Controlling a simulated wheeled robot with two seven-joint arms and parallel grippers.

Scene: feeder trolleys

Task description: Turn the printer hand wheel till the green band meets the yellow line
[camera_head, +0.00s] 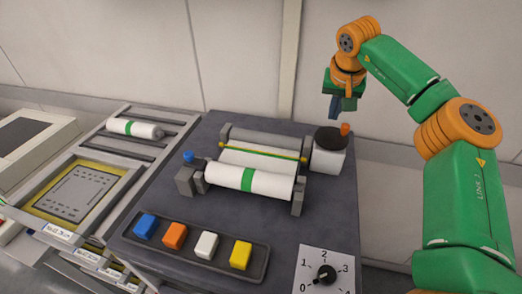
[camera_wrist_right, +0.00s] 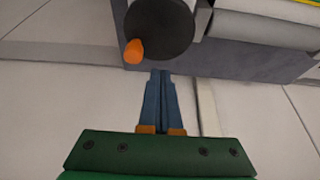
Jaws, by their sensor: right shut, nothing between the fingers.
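The printer hand wheel is a black disc (camera_head: 330,137) with an orange knob (camera_head: 345,129), on a white block at the printer's right end. The wheel (camera_wrist_right: 158,25) and knob (camera_wrist_right: 134,51) also show in the right wrist view. A yellow line (camera_head: 285,156) crosses the printer above white paper. A thin green band (camera_wrist_right: 265,14) runs across the white surface; in the head view it lies close along the yellow line, and I cannot tell whether they meet. My right gripper (camera_head: 343,104) is shut and empty, above and behind the wheel, apart from the knob. My left gripper is out of view.
A white roll with a green ring (camera_head: 247,180) sits at the printer's front. A tray (camera_head: 187,262) of coloured blocks and a numbered dial (camera_head: 326,274) are nearer. Another roll (camera_head: 135,128) lies on the left rack. A wall (camera_head: 240,50) stands behind.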

